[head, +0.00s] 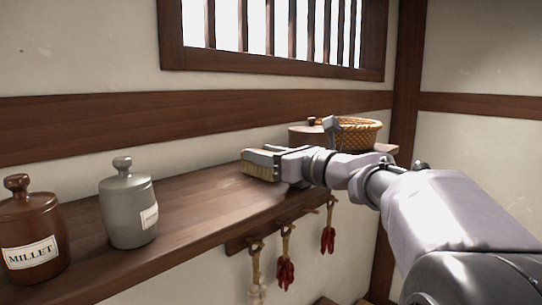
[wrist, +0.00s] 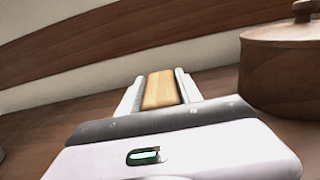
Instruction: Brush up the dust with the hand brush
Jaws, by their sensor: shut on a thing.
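The hand brush (head: 258,172) has pale bristles pointing down and is at the shelf, near its back. I cannot tell for sure whether the bristles touch the wood. My gripper (head: 263,155) is shut on the brush from the right. In the wrist view the brush's light wooden back (wrist: 160,90) sits between the two fingers of my gripper (wrist: 159,88). A faint paler patch on the shelf (head: 190,205) lies just left of the brush; I cannot tell whether it is dust or light.
A brown jar labelled MILLET (head: 32,235) and a grey lidded jar (head: 128,208) stand on the left. A wooden lidded pot (wrist: 285,70) and a wicker basket (head: 358,134) stand beyond my gripper. Red chillies (head: 286,272) hang below the shelf. The shelf between grey jar and brush is clear.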

